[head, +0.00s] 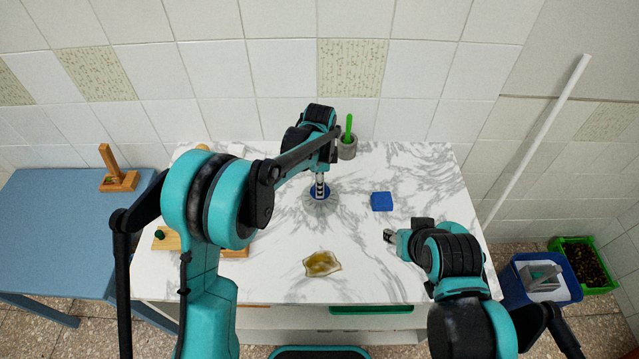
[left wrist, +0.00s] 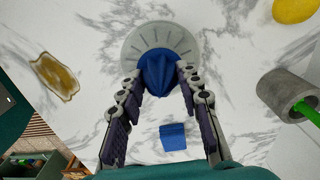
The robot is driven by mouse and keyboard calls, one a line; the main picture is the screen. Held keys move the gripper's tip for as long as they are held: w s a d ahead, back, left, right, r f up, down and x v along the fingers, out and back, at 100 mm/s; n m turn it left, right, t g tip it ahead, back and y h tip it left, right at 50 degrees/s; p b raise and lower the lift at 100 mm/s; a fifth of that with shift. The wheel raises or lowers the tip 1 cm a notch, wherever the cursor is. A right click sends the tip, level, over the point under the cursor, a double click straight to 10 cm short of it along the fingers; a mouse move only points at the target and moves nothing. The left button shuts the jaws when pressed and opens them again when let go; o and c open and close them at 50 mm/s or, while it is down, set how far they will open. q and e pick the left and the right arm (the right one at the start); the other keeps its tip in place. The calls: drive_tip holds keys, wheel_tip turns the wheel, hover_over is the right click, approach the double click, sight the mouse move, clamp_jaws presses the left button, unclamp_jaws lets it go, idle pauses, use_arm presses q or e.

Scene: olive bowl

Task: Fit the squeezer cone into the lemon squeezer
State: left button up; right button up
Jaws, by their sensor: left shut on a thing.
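The lemon squeezer (head: 319,207) is a pale grey round dish with radial slots, on the marble worktop; it also shows in the left wrist view (left wrist: 136,52). The squeezer cone is blue and ribbed (left wrist: 157,70). My left gripper (head: 319,193) points down over the squeezer, its fingers shut on the cone; its fingertips also show in the left wrist view (left wrist: 158,80). The cone overlaps the middle of the dish; I cannot tell whether it touches or is seated. My right gripper (head: 389,236) is over the right of the worktop, apart from the squeezer; its jaw opening is unclear.
A blue block (head: 381,201) lies right of the squeezer. An amber dish (head: 322,263) lies near the front edge. A grey pot (head: 347,148) with a green-handled item stands at the back. A yellow object (left wrist: 295,9) shows in the left wrist view. The right back worktop is clear.

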use_arm(q)
drive_tip(key=shift+f+b, duration=0.9)
drive_tip(key=shift+f, duration=0.35)
drive_tip(key=o, duration=1.2)
drive_tip(key=shift+r, duration=0.1)
wheel_tip(320, 180, up, 12)
